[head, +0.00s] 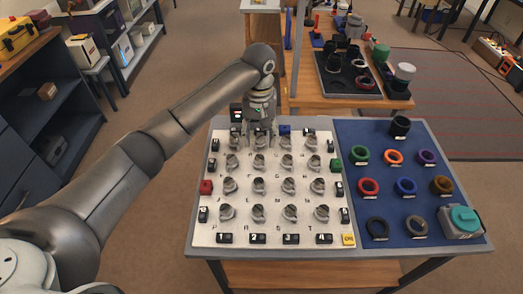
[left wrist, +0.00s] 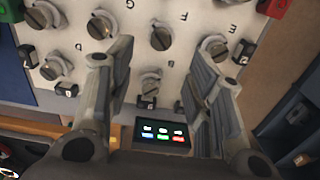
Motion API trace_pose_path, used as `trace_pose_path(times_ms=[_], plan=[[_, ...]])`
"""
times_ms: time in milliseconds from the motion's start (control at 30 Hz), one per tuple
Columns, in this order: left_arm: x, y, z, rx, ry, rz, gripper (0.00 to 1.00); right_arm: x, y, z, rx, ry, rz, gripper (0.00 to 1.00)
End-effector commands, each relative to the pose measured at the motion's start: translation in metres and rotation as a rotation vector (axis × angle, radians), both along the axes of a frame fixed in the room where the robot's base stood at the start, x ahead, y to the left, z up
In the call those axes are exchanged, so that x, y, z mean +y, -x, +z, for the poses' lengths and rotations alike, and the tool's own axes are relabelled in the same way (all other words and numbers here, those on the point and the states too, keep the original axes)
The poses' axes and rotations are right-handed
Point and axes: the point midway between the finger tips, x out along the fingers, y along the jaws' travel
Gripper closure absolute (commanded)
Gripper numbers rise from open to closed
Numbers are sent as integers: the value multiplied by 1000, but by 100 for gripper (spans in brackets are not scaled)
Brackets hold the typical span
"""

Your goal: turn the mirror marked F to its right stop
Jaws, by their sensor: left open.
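The mirror marked F (head: 259,161) is a small round silver-grey piece on the white panel (head: 211,235), second from the left in the second row from the back. It also shows in the left wrist view (left wrist: 160,38), where the letter F is printed above it. I cannot tell how far it is turned. My left gripper (head: 260,140) is over the back row, pointing down; in the left wrist view its open, empty fingers (left wrist: 158,52) stand apart, with a back-row mirror (left wrist: 150,81) between them. Mirror F is apart from the fingers. My right gripper is not in view.
Similar mirrors stand close around F in rows. Small black blocks, a red block (head: 206,187) and a green block (head: 336,165) edge the panel. A blue mat (head: 348,135) with several coloured rings lies to the right. A small lit display (left wrist: 162,133) is at the back edge.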

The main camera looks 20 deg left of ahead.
Motion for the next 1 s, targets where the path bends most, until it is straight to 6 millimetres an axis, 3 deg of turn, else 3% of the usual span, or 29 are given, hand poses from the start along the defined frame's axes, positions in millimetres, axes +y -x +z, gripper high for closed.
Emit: trace_pose_path(times_ms=[233,433,833,1000], plan=[[1,1,-49,2,-1,1,52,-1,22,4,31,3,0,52],[1,1,-76,1,-1,1,52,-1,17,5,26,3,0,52],[1,0,-85,-2,-1,0,52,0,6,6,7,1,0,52],[1,0,-85,-2,-1,0,72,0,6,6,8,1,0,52]])
